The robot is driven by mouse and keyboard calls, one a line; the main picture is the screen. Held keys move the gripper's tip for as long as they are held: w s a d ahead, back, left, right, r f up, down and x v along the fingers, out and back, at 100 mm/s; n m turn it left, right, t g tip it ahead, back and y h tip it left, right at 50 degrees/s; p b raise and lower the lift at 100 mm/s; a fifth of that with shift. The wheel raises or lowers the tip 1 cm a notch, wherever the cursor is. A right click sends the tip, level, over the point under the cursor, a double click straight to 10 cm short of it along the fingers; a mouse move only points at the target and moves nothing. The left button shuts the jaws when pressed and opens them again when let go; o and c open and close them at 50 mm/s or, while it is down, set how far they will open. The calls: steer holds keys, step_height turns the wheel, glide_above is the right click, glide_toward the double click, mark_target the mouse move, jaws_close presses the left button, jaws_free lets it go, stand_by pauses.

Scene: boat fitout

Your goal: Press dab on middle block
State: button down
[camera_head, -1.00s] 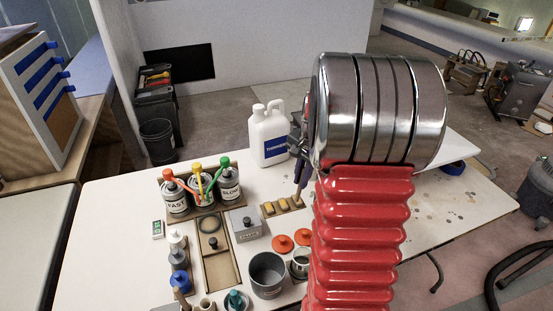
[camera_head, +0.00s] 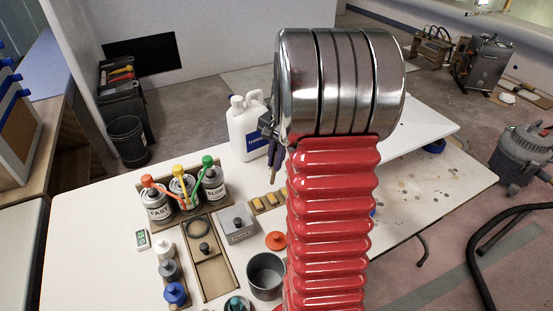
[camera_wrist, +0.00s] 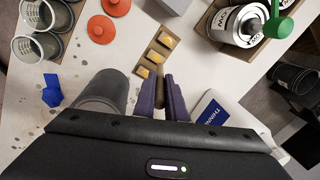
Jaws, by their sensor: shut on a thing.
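A wooden strip with three yellow blocks lies on the white table; the middle block (camera_wrist: 154,57) sits between the other two in the wrist view. The strip also shows in the head view (camera_head: 255,211), its right part close to my arm. My gripper (camera_wrist: 160,80) has purple fingers shut on a thin tan piece, seemingly the dab (camera_wrist: 160,88), mostly hidden between them. The fingertips appear just beyond the nearest block in the wrist view; I cannot tell their height. In the head view my gripper (camera_head: 275,168) hangs beyond the strip, partly hidden by my arm.
A white thinner jug (camera_head: 247,128) stands close beside my gripper. Cans labelled fast and slow (camera_head: 158,207), a grey box (camera_head: 237,227), a grey cup (camera_head: 265,275) and orange lids (camera_wrist: 117,6) stand around the strip. The table's right part is mostly clear.

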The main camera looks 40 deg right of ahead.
steer(key=shift+f, duration=3.4)
steer(key=shift+r, duration=3.5)
